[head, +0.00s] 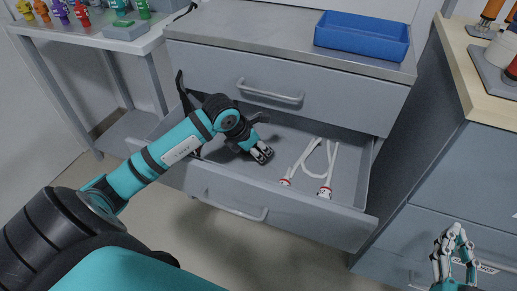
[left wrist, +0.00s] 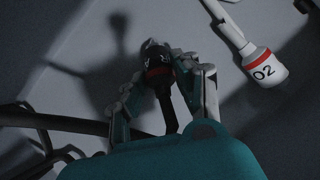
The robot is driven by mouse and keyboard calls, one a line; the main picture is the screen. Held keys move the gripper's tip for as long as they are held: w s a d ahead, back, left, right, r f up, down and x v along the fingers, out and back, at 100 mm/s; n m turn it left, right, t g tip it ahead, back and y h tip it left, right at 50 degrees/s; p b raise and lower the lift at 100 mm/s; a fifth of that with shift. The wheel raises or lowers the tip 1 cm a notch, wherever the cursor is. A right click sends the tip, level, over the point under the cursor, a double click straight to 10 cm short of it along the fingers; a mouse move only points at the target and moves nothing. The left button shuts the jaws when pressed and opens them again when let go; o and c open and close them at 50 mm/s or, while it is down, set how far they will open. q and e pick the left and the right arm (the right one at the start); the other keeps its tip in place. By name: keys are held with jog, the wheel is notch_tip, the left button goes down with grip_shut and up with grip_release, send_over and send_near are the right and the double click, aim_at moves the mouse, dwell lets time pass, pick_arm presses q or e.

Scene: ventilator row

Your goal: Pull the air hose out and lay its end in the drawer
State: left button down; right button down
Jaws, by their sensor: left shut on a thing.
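My left gripper (head: 262,153) is low inside the open drawer (head: 300,218), left of the white hoses. In the left wrist view, its fingers (left wrist: 160,75) are shut on the black air hose end (left wrist: 158,72), which has a red band and partly hidden white lettering. The end is close to the drawer floor; I cannot tell if it touches. A black hose (head: 182,98) shows at the drawer's left side, partly behind my arm. My right gripper (head: 455,236) is at the lower right, away from the drawer; its finger gap is unclear.
White hoses (head: 309,152) with red-banded ends lie in the drawer's right half; one end (left wrist: 266,70) reads O2. A shut drawer (head: 215,70) is above. A blue tray (head: 362,38) sits on the cabinet top. Coloured bottles (head: 82,14) stand on the left table.

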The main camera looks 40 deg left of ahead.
pick_arm(q)
jog(key=c, duration=0.9)
grip_release()
jog(key=shift+r, duration=0.1)
